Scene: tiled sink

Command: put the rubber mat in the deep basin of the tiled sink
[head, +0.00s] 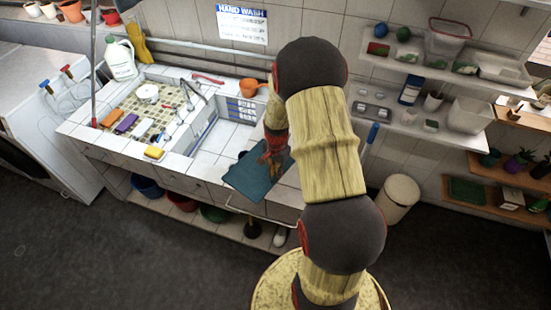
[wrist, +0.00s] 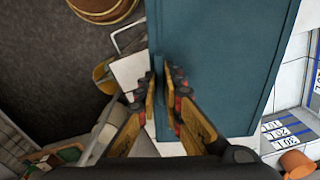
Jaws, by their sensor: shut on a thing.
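The rubber mat (head: 249,180) is a flat teal rectangle at the right end of the tiled counter, overhanging its front edge in the head view. My gripper (head: 272,158) is shut on one edge of it. In the wrist view the mat (wrist: 222,50) stretches up and to the right from my fingertips (wrist: 166,88), which pinch its left edge. I cannot tell whether the mat touches the counter.
A shallow mosaic-floored basin (head: 150,105) lies left of the deep one. A yellow sponge (head: 154,153) sits on the front rim. A faucet (head: 192,90) stands between the basins. An orange pot (head: 249,87) is behind the deep basin. A beige bin (head: 398,195) stands right.

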